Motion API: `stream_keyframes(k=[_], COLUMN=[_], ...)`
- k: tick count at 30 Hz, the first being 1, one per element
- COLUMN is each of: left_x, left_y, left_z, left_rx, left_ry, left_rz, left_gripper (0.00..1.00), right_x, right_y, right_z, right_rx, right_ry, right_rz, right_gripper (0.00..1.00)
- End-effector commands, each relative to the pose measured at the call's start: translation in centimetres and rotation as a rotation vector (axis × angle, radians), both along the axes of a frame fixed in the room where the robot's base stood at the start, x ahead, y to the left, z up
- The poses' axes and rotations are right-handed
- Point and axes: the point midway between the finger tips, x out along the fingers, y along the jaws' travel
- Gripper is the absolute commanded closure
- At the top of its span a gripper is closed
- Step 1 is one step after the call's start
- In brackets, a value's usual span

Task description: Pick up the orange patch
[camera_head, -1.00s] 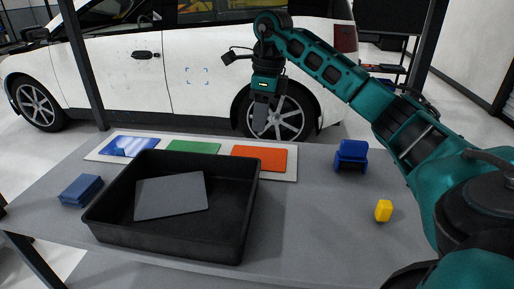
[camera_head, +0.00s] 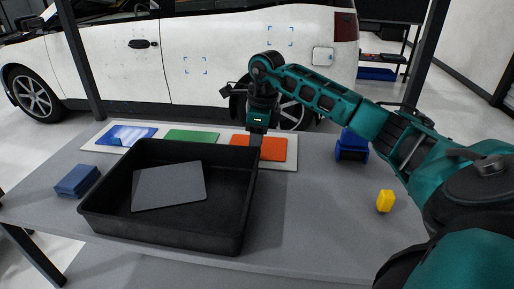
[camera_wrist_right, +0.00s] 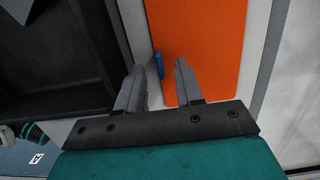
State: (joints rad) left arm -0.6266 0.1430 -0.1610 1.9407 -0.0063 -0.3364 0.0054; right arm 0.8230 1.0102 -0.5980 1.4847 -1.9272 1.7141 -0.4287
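The orange patch (camera_head: 273,147) lies flat at the right end of a white board (camera_head: 291,160) on the table. My right gripper (camera_head: 257,140) points down at the patch's left edge, close to the black tray's far right corner. In the right wrist view, the orange patch (camera_wrist_right: 205,45) fills the upper middle. A small blue tab (camera_wrist_right: 158,66) stands at its left edge. My right gripper (camera_wrist_right: 160,68) is open, with one finger on each side of the tab and a gap between them. Whether the fingertips touch the patch is unclear. My left gripper is not in view.
A black tray (camera_head: 88,211) holding a grey sheet (camera_head: 168,186) stands left of my right gripper. Green (camera_head: 192,136) and blue-white (camera_head: 126,135) patches lie on the same board. A blue block (camera_head: 77,181), a blue object (camera_head: 352,146) and a yellow object (camera_head: 385,201) stand on the table.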

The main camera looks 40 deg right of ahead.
Motion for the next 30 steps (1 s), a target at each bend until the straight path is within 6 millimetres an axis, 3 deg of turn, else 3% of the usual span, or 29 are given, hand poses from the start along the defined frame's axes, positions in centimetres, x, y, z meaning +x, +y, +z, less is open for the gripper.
stream_keyframes(k=[4,12,23,30], left_x=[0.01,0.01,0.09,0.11], left_y=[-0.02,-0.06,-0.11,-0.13], left_z=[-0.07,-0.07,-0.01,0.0], left_rx=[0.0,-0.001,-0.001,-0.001], left_ry=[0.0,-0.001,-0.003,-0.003], left_rz=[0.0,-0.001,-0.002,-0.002], left_gripper=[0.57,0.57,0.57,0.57], right_x=[0.17,0.21,0.2,0.19], right_y=[0.15,0.15,0.14,0.14], right_z=[-1.54,-1.7,-1.67,-1.67], right_rx=[0.0,0.0,0.0,-0.001], right_ry=[0.0,-0.001,-0.001,-0.001], right_rz=[0.0,0.001,0.001,0.001], right_gripper=[0.64,0.65,0.99,1.0])
